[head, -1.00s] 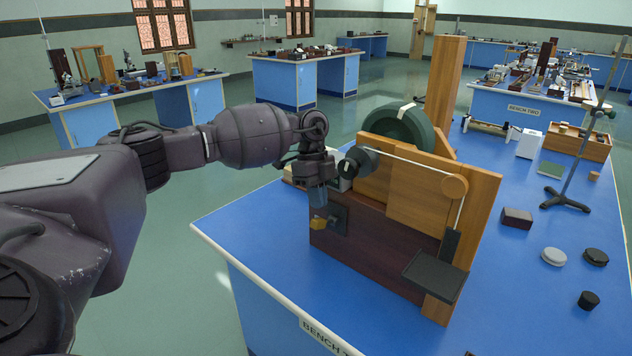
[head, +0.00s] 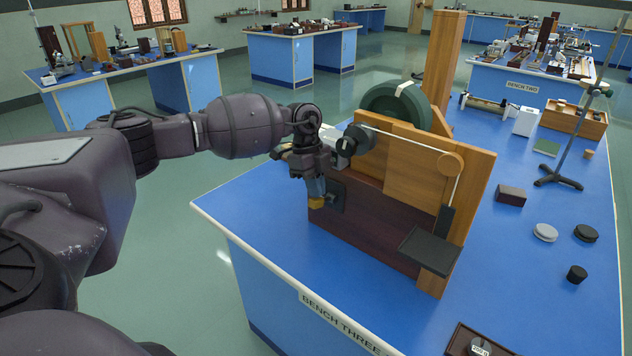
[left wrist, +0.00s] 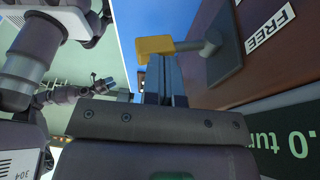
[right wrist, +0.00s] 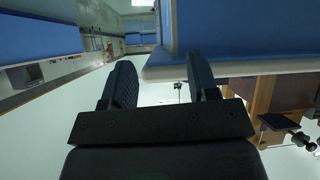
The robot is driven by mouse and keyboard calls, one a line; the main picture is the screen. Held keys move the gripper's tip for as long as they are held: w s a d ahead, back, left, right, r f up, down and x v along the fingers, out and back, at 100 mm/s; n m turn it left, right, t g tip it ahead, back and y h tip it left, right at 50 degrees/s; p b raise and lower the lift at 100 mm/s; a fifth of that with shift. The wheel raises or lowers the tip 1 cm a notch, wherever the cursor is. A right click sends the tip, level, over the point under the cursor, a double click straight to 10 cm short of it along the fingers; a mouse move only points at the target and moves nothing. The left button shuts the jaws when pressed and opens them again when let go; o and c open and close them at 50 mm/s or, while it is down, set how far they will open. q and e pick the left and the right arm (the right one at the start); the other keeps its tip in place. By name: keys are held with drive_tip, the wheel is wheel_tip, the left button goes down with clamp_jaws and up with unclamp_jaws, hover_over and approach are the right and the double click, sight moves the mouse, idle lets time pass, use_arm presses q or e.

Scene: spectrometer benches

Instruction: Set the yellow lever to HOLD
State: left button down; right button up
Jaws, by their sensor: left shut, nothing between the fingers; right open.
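The yellow lever (head: 316,203) sticks out from a dark mounting plate (head: 337,195) on the left end of the dark red apparatus base (head: 370,222). In the left wrist view, its yellow handle (left wrist: 155,46) sits on a grey stem by a white FREE label (left wrist: 270,30); no HOLD label is readable. My left gripper (head: 316,187) is shut and empty, with its fingers close to the yellow handle; contact cannot be told. The closed fingers also show in the left wrist view (left wrist: 165,72), near the handle. My right gripper (right wrist: 158,70) is open and empty, away from the lever.
The apparatus has a green wheel (head: 396,108), a wooden panel (head: 405,180) and a black tray (head: 429,249). It stands on the blue bench (head: 300,262). A dark box (head: 511,196) and several discs lie to the right. The bench's front left is clear.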

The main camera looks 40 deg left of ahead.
sight(310, 199)
use_arm(q)
drive_tip(key=shift+s+a+t+p, duration=0.1)
drive_tip(key=shift+s+t+p, duration=0.4)
drive_tip(key=shift+t+p, duration=0.3)
drive_tip(key=shift+s+f+m+t+p, duration=0.3)
drive_tip(key=shift+s+f+t+p, duration=0.15)
drive_tip(key=shift+f+t+p, duration=0.3)
drive_tip(key=f+t+p, duration=0.1)
drive_tip(key=f+t, duration=0.1)
drive_tip(key=t, duration=0.1)
drive_tip(key=shift+s+h+p, duration=0.35)
drive_tip(key=shift+h+p, duration=0.05)
drive_tip(key=shift+w+f, duration=0.1)
drive_tip(key=shift+f, duration=0.05)
use_arm(e)
wheel_tip(310, 199, up, 6)
drive_tip(key=shift+w+r, duration=0.15)
drive_tip(key=shift+w, duration=0.3)
use_arm(q)
drive_tip(key=shift+r+p, duration=0.55)
drive_tip(key=shift+r, duration=0.35)
use_arm(e)
drive_tip(key=shift+s+d+r, duration=0.1)
drive_tip(key=shift+s+r, duration=0.35)
drive_tip(key=shift+r, duration=0.05)
drive_tip(key=shift+w+r, duration=0.1)
